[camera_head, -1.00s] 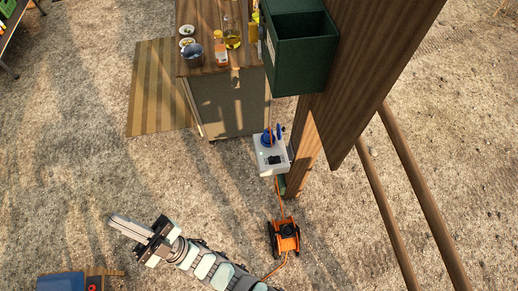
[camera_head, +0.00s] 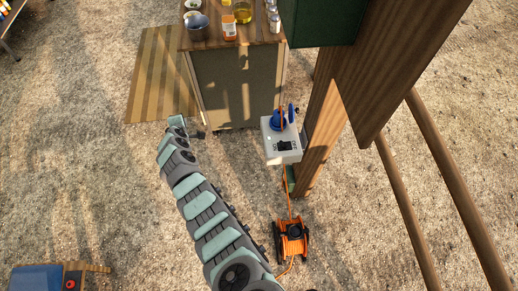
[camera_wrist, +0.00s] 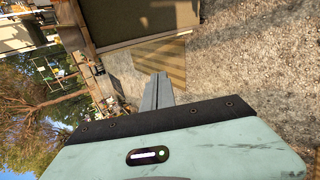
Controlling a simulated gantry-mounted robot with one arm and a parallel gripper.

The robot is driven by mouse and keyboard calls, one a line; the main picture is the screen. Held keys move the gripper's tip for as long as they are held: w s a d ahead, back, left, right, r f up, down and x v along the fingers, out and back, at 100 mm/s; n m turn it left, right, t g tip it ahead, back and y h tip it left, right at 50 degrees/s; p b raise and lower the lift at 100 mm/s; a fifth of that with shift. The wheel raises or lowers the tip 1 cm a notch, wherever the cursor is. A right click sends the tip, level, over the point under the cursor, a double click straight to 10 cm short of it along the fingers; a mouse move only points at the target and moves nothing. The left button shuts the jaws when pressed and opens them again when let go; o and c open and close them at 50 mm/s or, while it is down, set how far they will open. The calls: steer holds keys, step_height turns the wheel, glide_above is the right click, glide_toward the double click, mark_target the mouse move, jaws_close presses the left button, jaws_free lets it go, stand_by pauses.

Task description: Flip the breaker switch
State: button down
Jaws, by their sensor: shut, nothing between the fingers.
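A pale grey breaker box (camera_head: 270,150) is mounted at the side of the wooden post in the head view. It has a black switch (camera_head: 284,146) on its face and a blue plug or socket on top with an orange cable. I cannot tell the switch's position. My gripper (camera_wrist: 157,92) shows in the wrist view with its two fingers together and nothing between them. In the head view my arm ends to the left of the box, clear of it, and the fingers are mostly hidden. The box does not show in the wrist view.
The wooden post (camera_head: 322,130) stands just right of the box. A cabinet (camera_head: 236,90) with jars and bowls is behind it, near a striped mat (camera_head: 150,80). An orange cable reel (camera_head: 291,238) sits on the ground below. Open gravel lies left.

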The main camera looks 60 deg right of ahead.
steer(key=s+d+f+g+b, duration=0.3)
steer(key=s+d+g, duration=0.2)
steer(key=s+d, duration=0.2)
steer(key=m+g+y+b, duration=0.1)
steer(key=g+y+b, duration=0.1)
steer(key=g+b, duration=0.55)
glide_toward(283, 145)
steer(key=w+a+g+p, duration=0.1)
steer(key=w+a, duration=0.1)
steer(key=w, duration=0.2)
steer(key=shift+w+a+r, duration=0.1)
steer(key=shift+w, duration=0.1)
steer(key=b+x, duration=0.2)
steer(key=x, duration=0.8)
steer(key=shift+r+p, duration=0.2)
steer(key=shift+p, duration=0.2)
